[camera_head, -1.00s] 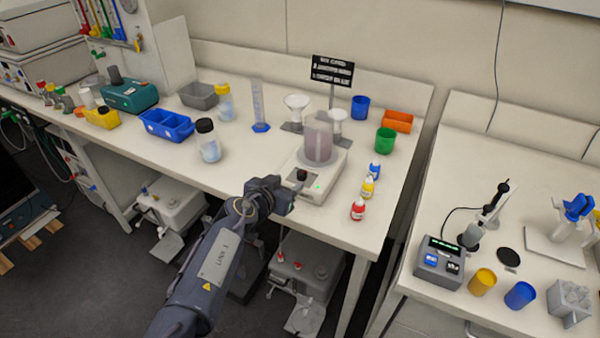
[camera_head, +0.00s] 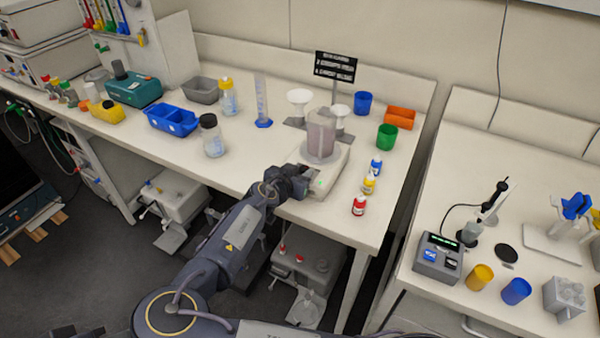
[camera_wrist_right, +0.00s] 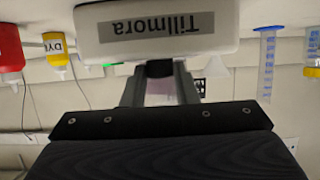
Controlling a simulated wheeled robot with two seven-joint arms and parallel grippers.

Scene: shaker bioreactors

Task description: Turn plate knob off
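The white stirrer plate (camera_head: 334,175) stands near the front edge of the bench, with a beaker of pinkish-grey liquid (camera_head: 320,135) on it. Its front, labelled "Tillmora", shows upside down in the right wrist view (camera_wrist_right: 160,30). A green light glows on it. My right gripper (camera_head: 302,182) is at the plate's front and hides the knob in the head view. In the right wrist view, the black knob (camera_wrist_right: 160,68) sits between the two fingertips of my right gripper (camera_wrist_right: 160,77). Whether they press on it is unclear. My left gripper is out of view.
Small red (camera_head: 359,206), yellow (camera_head: 369,184) and blue (camera_head: 376,166) bottles stand right of the plate. A black-capped jar (camera_head: 212,138) stands to its left. A sign (camera_head: 335,67) stands behind. A second bench (camera_head: 455,165) is at the right, across a gap.

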